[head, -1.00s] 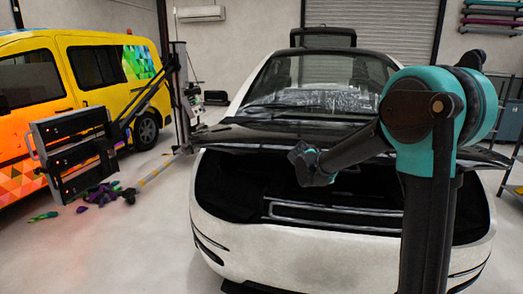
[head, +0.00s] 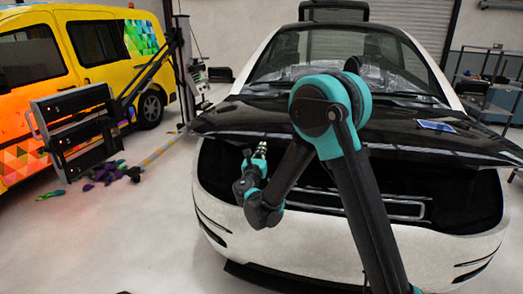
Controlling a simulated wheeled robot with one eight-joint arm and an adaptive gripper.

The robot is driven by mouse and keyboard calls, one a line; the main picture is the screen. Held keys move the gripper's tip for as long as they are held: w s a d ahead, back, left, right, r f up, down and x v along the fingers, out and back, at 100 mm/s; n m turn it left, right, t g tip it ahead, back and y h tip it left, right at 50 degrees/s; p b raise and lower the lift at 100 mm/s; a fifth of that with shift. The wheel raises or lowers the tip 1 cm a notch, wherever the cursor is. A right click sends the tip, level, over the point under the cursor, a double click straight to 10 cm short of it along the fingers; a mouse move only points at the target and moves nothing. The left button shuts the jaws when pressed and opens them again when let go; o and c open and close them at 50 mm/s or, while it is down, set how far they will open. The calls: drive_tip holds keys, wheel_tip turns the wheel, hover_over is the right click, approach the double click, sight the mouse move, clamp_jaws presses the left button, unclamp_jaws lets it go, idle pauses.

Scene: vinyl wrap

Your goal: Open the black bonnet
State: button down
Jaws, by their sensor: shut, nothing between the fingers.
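The black bonnet (head: 240,116) is on the front of the white car (head: 285,245). Its front edge stands raised above a dark opening (head: 225,176) across the car's front. My gripper (head: 261,149) is in front of that opening, left of the car's middle, with its tip pointing up near the bonnet's front edge. It is shut and holds nothing. I cannot tell whether the tip touches the bonnet. My arm hides the middle of the bonnet and part of the opening.
A small blue flat item (head: 436,126) lies on the bonnet's right side. At the left are a black lamp panel on a stand (head: 75,125), a yellow van (head: 85,60) and purple and green scraps (head: 110,173) on the floor. A shelf cart (head: 485,90) stands at the right.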

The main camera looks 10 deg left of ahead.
sight(265, 140)
drive_tip(key=w, duration=0.3)
drive_tip(key=w+r, duration=0.1)
drive_tip(key=w, duration=0.1)
drive_tip(key=shift+w, duration=0.2)
drive_tip(key=r, duration=0.3)
drive_tip(key=shift+w, duration=0.3)
drive_tip(key=shift+r, duration=0.5)
drive_tip(key=shift+w+r, duration=0.1)
drive_tip(key=shift+r, duration=0.05)
idle(0.9)
